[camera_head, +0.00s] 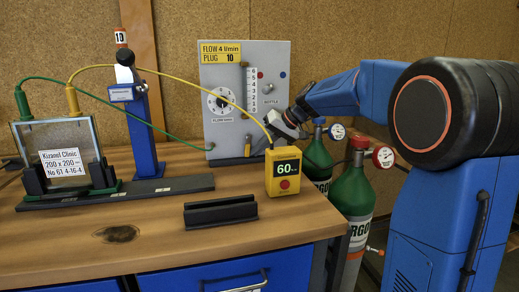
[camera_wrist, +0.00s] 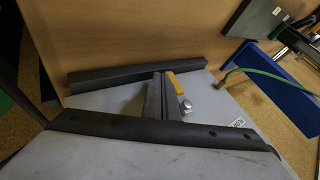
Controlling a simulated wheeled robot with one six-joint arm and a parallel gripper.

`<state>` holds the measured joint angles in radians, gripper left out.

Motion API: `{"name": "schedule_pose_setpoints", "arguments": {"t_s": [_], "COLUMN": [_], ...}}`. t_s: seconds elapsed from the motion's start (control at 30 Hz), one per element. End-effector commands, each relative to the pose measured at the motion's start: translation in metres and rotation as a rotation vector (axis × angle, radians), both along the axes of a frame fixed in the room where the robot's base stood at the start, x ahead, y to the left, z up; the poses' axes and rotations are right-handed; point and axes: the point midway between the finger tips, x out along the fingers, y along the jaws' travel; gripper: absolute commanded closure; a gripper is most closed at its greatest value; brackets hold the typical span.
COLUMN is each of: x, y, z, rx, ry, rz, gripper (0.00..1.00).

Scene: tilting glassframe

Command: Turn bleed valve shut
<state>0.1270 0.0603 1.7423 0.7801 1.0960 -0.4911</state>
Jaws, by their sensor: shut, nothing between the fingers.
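The grey panel (camera_head: 222,75) stands upright at the back of the bench. A small yellow valve lever (camera_head: 248,147) sits upright low on its face; I cannot read a bleed label. My gripper (camera_head: 281,124) is at the panel's lower right, to the right of the lever in the head view. In the wrist view, my two grey fingers (camera_wrist: 160,82) are shut together with nothing between them. The yellow lever (camera_wrist: 177,84) shows close beside the fingertips, with a silver knob (camera_wrist: 186,105) next to it. I cannot tell whether the fingers touch the lever.
A yellow meter reading 60 (camera_head: 284,172) stands at the bench's right edge, near my gripper. A dark grooved block (camera_head: 220,211) lies in front. Green (camera_head: 172,136) and yellow (camera_head: 205,82) cables cross toward the glass frame. Green bottles (camera_head: 352,192) stand to the right.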

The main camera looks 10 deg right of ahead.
Motion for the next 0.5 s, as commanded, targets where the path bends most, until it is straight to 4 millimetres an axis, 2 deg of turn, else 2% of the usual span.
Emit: {"name": "schedule_pose_setpoints", "arguments": {"t_s": [0.23, 0.5], "x": [0.000, 0.000], "y": [0.004, 0.010], "z": [-0.005, -0.008], "rx": [0.126, 0.412], "ry": [0.003, 0.002], "rz": [-0.002, -0.002], "gripper": [1.00, 1.00]}}
